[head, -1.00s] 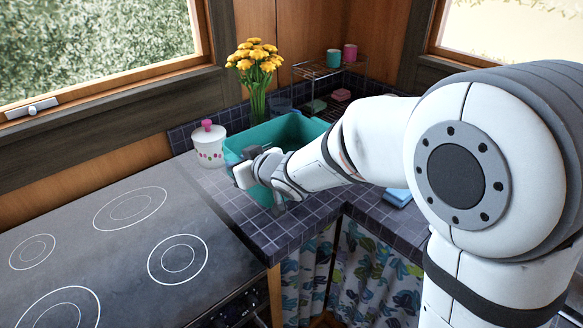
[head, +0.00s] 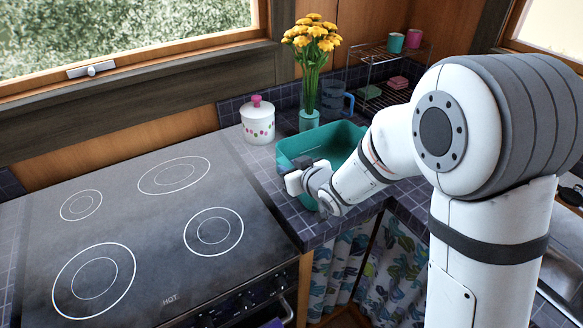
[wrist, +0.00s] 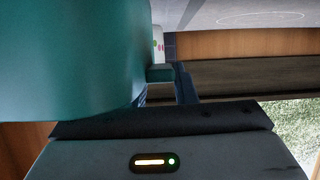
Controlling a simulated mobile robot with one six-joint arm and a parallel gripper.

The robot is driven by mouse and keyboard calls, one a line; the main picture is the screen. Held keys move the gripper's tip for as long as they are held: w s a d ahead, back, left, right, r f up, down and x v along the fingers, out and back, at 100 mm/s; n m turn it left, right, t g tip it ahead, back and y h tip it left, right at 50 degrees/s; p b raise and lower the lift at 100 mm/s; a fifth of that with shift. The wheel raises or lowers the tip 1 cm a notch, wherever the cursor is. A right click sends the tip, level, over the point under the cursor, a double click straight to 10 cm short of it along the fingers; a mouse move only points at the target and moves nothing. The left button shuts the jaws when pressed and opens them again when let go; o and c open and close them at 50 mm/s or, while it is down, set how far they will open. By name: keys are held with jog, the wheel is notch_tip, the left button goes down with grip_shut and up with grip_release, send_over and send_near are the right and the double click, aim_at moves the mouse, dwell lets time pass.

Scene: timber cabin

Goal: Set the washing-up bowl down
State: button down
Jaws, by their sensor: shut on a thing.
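The teal washing-up bowl (head: 335,140) is at the corner of the dark tiled counter (head: 290,190), just right of the hob. My gripper (head: 298,171) is shut on its near left side, and my forearm hides part of the bowl's right side. The bowl looks about level and low over the tiles, but I cannot tell whether its base touches them. In the wrist view the bowl's teal wall (wrist: 70,60) fills the upper left, close to my gripper's dark body.
A white lidded canister (head: 258,122) and a teal vase (head: 309,121) of yellow flowers stand behind the bowl. The black hob (head: 150,235) is clear, with a HOT mark showing.

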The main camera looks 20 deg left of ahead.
jog(key=c, duration=1.2)
grip_release()
jog(key=shift+o, duration=0.2)
jog(key=v, duration=1.2)
jog(key=d+r+m+h, duration=0.1)
jog(key=d+m+h, duration=0.65)
jog(key=d, duration=1.35)
jog(key=s+d+r+m+g+h, duration=0.1)
jog(key=s+d+g, duration=0.5)
jog(key=s, duration=0.8)
jog(key=shift+s+m+h, duration=0.2)
jog(key=shift+m+h, duration=0.55)
jog(key=shift+h, duration=0.1)
